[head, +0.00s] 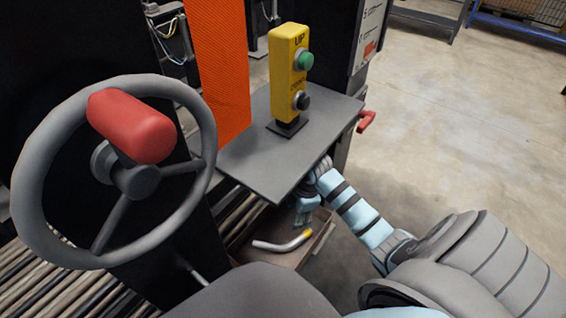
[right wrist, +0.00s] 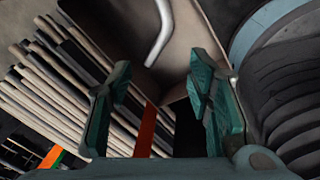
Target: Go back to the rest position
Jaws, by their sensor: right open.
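My right gripper (head: 306,208) is below the right edge of a grey shelf and above an open brown box. In the right wrist view the right gripper (right wrist: 160,90) has its two green fingers apart with nothing between them. A bent pale tube with a yellow end (head: 284,243) lies in the box, left of and below the gripper in the head view. Part of the tube (right wrist: 160,36) shows beyond the fingertips in the right wrist view. My left gripper is out of view.
The grey shelf (head: 252,167) bears a yellow up-down button box (head: 288,75), close to my right arm. A red handle (head: 366,121) juts from its right. The brown box (head: 318,236) stands below. A handwheel (head: 205,130) is at left. The floor at right is clear.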

